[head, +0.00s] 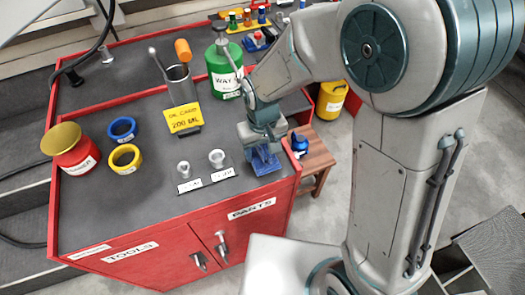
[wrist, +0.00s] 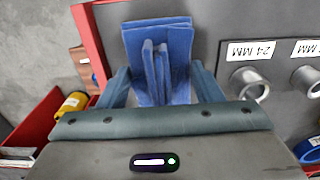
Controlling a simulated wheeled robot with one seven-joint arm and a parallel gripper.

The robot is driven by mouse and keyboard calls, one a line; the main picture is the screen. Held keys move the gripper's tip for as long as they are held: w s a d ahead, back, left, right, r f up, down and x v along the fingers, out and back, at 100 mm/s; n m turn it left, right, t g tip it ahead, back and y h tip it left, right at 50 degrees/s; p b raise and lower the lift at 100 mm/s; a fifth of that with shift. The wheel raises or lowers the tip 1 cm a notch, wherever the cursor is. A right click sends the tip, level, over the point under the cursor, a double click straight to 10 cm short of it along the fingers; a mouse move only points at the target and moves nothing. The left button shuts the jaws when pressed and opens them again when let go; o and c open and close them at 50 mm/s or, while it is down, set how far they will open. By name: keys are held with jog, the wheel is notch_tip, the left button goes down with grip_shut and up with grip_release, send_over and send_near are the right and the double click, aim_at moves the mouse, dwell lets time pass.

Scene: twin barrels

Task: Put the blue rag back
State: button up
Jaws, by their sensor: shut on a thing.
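The blue rag (head: 263,162) is folded and bunched between the fingers of my gripper (head: 264,148), over the near right corner of the dark cabinet top (head: 225,198). My gripper is shut on the rag. In the wrist view the blue rag (wrist: 158,45) stands up in folds between the two fingers of my gripper (wrist: 160,78), with a flatter blue part behind. I cannot tell whether the rag touches the cabinet top. The fingers hide part of it.
Two metal sockets (head: 217,158) with white labels sit just left of the rag. Blue tape (head: 122,128), yellow tape (head: 125,158), a red container (head: 72,150), a metal cup (head: 181,85) and a green can (head: 222,72) stand farther left and back. A wooden stool (head: 316,158) stands right.

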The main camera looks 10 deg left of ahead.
jog(key=shift+f, duration=0.9)
jog(key=shift+f, duration=0.2)
jog(key=o, duration=0.9)
jog(key=shift+o, duration=0.2)
